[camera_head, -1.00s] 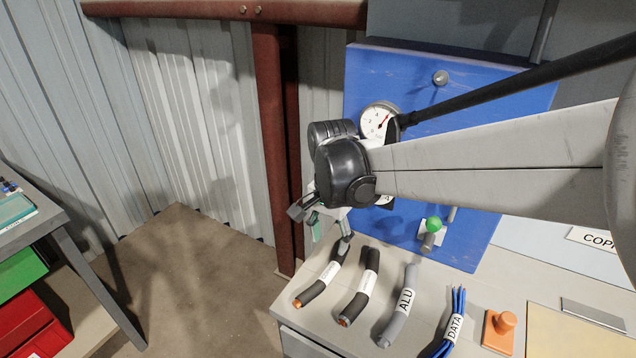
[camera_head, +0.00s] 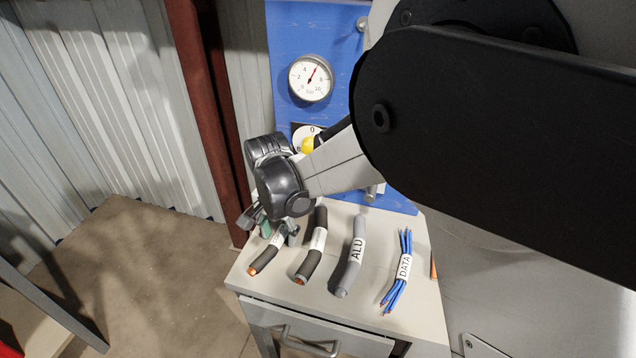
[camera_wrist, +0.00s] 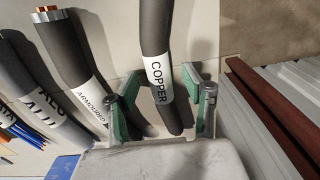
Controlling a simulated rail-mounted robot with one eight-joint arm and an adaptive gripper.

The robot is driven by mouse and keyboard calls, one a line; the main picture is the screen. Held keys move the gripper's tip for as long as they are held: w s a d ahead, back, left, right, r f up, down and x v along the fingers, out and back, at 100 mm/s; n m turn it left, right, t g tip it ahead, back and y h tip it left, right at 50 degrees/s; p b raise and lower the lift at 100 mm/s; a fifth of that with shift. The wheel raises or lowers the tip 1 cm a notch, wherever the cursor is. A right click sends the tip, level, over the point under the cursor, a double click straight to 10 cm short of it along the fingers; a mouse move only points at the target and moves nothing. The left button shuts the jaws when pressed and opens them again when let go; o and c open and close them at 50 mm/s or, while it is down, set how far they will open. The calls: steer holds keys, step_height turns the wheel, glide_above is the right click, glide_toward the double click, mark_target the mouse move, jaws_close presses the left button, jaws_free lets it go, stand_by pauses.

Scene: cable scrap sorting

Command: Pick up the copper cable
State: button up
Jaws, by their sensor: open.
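The copper cable (camera_head: 263,261) is a dark, thick cable with an orange end, lying leftmost in the row on the cabinet top. Its white COPPER label (camera_wrist: 159,82) shows clearly in the wrist view. My gripper (camera_head: 271,229) is open at the cable's far part. In the wrist view its two green-padded fingers (camera_wrist: 162,98) stand on either side of the cable, with gaps, so the cable lies between them and is not clamped. The gripper body hides part of the cable's far end in the head view.
To the right lie the armoured cable (camera_head: 308,265), the grey ALU cable (camera_head: 345,275) and the blue DATA bundle (camera_head: 394,288). The armoured cable is close beside my left finger in the wrist view. A blue panel with a gauge (camera_head: 311,78) stands behind. The cabinet's left edge is near.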

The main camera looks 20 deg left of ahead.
jaws_close()
stand_by(0.5)
